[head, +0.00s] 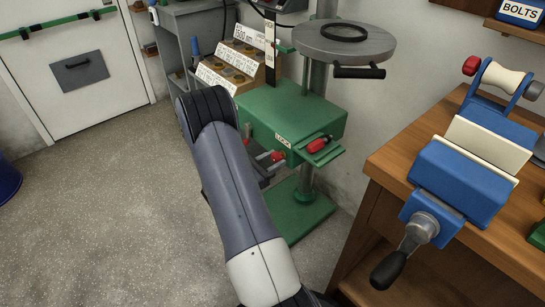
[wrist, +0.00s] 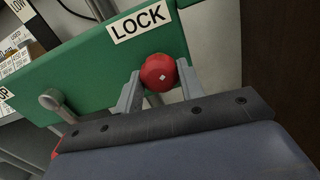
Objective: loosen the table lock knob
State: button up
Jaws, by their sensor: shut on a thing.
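In the head view the knob (head: 277,156) shows as a small red spot below the label (head: 283,139). My arm hides part of the green housing (head: 300,112) there, and little of the gripper shows.
A grey round table (head: 344,42) with a black handle stands above the housing. A wooden bench with a blue vise (head: 462,178) is at right. Open floor (head: 110,190) is at left.

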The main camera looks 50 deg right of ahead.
jog(key=n+p, duration=0.3)
jog(key=n, duration=0.3)
jog(key=shift+r+n, duration=0.15)
jog(key=shift+n, duration=0.15)
jog(key=n+p, duration=0.2)
jog(key=n, duration=0.3)
jog(key=shift+s, duration=0.1)
jog(key=shift+p, duration=0.3)
jog(key=o, duration=1)
jog(key=w+a, duration=0.1)
jog(key=a, duration=0.9)
jog(key=shift+a, duration=0.35)
